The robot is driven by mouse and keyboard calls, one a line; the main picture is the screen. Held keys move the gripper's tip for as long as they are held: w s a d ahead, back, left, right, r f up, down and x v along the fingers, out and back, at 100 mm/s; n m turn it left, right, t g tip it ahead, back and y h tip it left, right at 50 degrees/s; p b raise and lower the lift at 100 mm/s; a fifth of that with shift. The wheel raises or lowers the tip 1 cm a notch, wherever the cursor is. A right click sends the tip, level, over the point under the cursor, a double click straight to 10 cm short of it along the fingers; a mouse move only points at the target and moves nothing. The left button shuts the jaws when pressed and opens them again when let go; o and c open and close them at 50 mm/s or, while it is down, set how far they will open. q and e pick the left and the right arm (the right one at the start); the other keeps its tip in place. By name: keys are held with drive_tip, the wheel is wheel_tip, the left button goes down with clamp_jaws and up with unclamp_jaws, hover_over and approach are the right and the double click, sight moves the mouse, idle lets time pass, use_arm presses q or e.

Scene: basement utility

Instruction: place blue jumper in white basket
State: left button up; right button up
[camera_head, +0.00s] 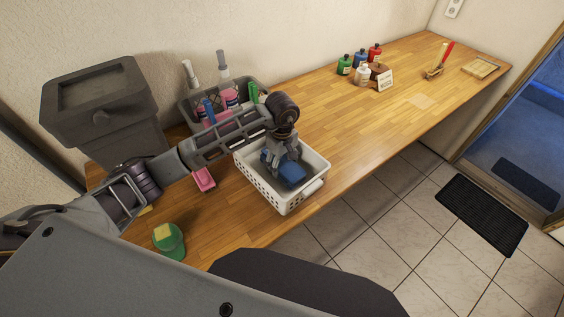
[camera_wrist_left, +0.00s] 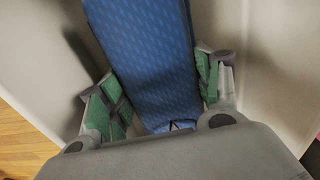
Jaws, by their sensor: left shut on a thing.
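The blue jumper (camera_head: 291,170) is a folded bundle low inside the white basket (camera_head: 284,202), which stands on the wooden counter near its front edge. My left gripper (camera_head: 283,165) points down into the basket and is shut on the jumper. In the left wrist view the jumper (camera_wrist_left: 148,60) is a long blue patterned fold between the green-padded fingers (camera_wrist_left: 160,95), with the basket's pale walls on both sides. Whether the jumper touches the basket floor is hidden. My right gripper is not in view.
A grey crate of bottles (camera_head: 262,88) stands behind the basket. A dark bin (camera_head: 100,105) is at the back left. Several small bottles (camera_head: 361,73) stand farther along; the counter between is clear.

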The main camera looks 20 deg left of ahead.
sight(282, 162)
use_arm(q)
drive_tip(key=shift+f, duration=0.2)
drive_tip(key=o, duration=0.9)
drive_tip(key=shift+o, duration=1.2)
drive_tip(key=shift+r, duration=0.2)
drive_tip(key=shift+r, duration=0.2)
wheel_tip(282, 162, up, 8)
drive_tip(key=shift+r+b, duration=0.25)
drive_tip(key=shift+b, duration=0.95)
drive_tip(key=shift+r+b, duration=0.3)
drive_tip(key=shift+r, duration=1.25)
